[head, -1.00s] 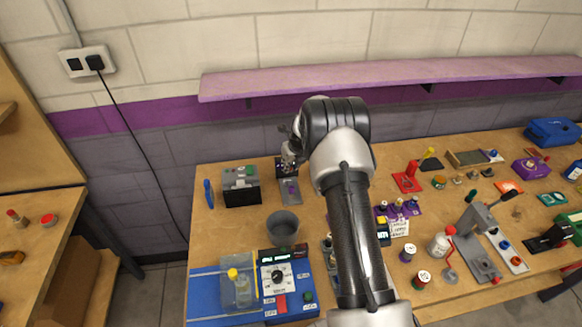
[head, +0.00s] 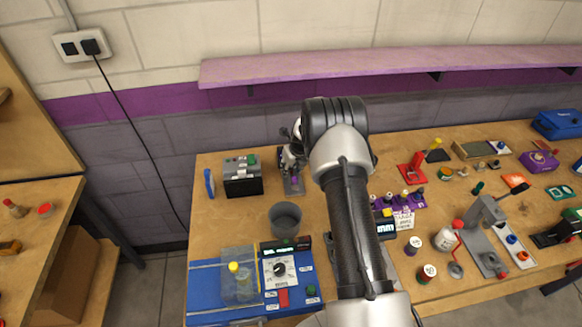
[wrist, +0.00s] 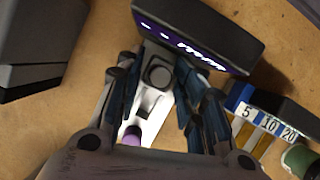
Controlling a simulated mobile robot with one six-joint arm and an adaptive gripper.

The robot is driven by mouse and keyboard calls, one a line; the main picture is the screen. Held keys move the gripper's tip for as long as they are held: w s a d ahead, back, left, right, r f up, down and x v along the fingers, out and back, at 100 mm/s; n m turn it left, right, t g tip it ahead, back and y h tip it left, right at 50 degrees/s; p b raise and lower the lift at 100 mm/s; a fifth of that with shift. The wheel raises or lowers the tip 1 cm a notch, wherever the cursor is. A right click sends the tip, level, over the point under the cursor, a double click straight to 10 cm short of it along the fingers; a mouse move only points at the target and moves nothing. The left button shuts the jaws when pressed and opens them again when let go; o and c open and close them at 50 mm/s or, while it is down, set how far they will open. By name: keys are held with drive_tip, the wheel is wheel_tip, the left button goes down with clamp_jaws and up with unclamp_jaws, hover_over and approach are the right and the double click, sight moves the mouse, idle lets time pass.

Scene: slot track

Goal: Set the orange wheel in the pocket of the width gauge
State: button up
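My gripper (wrist: 155,68) is open, its dark fingers apart over a pale plate with a dark round fitting (wrist: 158,75) between them. No orange shows between the fingers. The plate belongs to a black device with a lit "mm" display (wrist: 200,42), which looks like the width gauge; a purple round part (wrist: 132,136) lies nearer the palm. I cannot make out the orange wheel for certain in either view.
A black box with a green button (head: 241,178) stands left of my gripper. A grey cup (head: 285,219) stands in front. A blue board with a dial unit (head: 280,272) is at the front. In the wrist view, a numbered block (wrist: 265,122) sits close on the right.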

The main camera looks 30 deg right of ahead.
drive_tip(key=shift+o, duration=0.5)
drive_tip(key=shift+w+d+r, duration=0.1)
drive_tip(key=shift+d+r, duration=0.05)
drive_tip(key=shift+r, duration=0.1)
